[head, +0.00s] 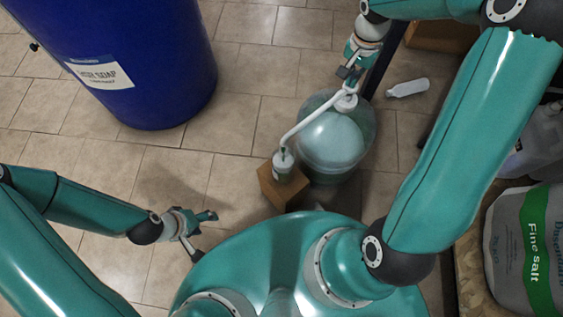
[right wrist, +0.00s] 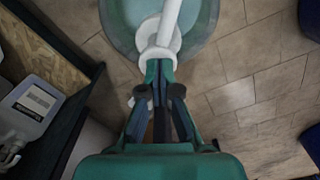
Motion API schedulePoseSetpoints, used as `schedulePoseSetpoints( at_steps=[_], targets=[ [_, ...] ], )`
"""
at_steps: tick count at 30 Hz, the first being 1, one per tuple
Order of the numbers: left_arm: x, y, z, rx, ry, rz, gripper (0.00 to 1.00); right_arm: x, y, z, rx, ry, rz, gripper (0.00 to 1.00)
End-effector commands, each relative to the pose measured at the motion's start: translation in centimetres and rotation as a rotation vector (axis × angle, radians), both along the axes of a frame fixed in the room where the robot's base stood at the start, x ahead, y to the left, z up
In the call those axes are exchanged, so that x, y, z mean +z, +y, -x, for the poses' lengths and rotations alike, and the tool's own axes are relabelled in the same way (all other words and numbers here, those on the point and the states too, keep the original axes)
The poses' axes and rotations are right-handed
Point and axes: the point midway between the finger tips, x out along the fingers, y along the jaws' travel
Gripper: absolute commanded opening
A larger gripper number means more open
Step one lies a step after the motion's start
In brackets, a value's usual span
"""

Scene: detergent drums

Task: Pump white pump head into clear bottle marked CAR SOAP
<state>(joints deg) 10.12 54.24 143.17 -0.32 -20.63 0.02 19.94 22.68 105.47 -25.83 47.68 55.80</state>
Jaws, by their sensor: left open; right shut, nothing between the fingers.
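The white pump head (head: 346,102) sits on top of a large translucent, greenish round container (head: 330,150). Its long white spout runs down left to a small clear bottle (head: 283,163), which stands upright on a brown block (head: 284,186). The bottle's marking is too small to read. My right gripper (head: 349,80) is shut and empty, right at the pump head. In the right wrist view its closed fingertips (right wrist: 160,72) meet the edge of the white pump head (right wrist: 157,52); I cannot tell if they touch. My left gripper (head: 207,226) is open and empty, low at the left, apart from the bottle.
A big blue drum (head: 140,60) with a white label stands at the upper left. A white bottle (head: 408,88) lies on the tiled floor at the right. A Fine salt bag (head: 535,250) is at the lower right. Floor between drum and block is clear.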

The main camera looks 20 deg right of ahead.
Motion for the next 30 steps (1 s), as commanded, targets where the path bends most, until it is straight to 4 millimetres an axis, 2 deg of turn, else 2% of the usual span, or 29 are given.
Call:
schedulePoseSetpoints(
  at_steps=[2, 11, 30],
  targets=[
    [-0.7, 0.0, 0.0, 0.000, 0.000, 0.000, 0.58, -1.0, 0.1, 0.1, 0.000, 0.005, -0.002, 0.00],
    [-0.1, 0.0, 0.0, 0.000, 0.000, 0.000, 0.58, -0.2, 0.1, 0.1, 0.001, 0.005, -0.002, 0.00],
    [4.0, 0.0, 0.0, 0.000, 0.000, 0.000, 0.58, 5.3, 0.0, 0.0, 0.002, 0.001, 0.000, 0.00]
  ],
)
